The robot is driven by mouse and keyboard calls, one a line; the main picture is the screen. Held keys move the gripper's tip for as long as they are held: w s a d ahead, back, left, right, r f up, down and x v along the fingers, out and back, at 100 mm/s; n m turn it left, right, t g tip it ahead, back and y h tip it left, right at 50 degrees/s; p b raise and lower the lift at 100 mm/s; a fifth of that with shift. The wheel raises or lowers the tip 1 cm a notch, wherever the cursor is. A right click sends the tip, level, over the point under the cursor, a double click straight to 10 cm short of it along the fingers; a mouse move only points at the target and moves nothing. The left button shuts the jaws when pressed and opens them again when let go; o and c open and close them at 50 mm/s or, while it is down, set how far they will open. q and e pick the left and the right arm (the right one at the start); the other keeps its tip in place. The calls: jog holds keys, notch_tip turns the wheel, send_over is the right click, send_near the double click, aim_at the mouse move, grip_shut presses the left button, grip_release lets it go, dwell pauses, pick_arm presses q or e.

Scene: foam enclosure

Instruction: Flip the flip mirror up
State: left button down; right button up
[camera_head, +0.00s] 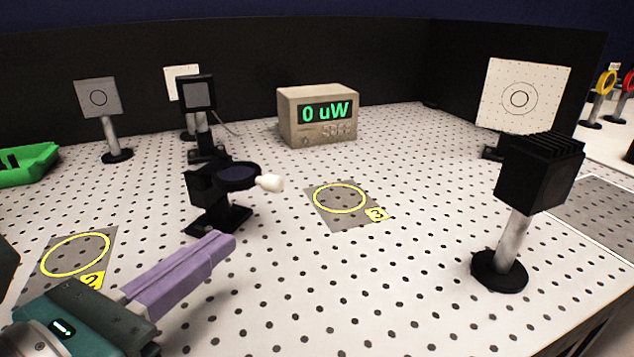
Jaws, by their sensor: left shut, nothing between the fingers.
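The flip mirror (238,177) is a black mount on a black base, left of the middle of the perforated table. Its round dark mirror lies flat, folded down, with a white knob (270,183) sticking out to the right. My left gripper (222,243) comes in from the lower left with purple fingers. The fingers are shut together and empty. Their tips are in front of the flip mirror's base, below the knob in the picture, and look apart from it. My right gripper is not in view.
A power meter (318,115) reading "0 uW" stands at the back. A black box on a post (536,175) stands at right. Target cards (98,97) and a square-framed mount (197,95) stand behind. A green tray (28,163) is at left. Marked pad 3 (345,205) is clear.

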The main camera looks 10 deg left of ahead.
aim_at(242, 176)
pick_arm(q)
jog(key=x, duration=0.9)
jog(key=shift+w, duration=0.15)
jog(key=shift+r, duration=0.1)
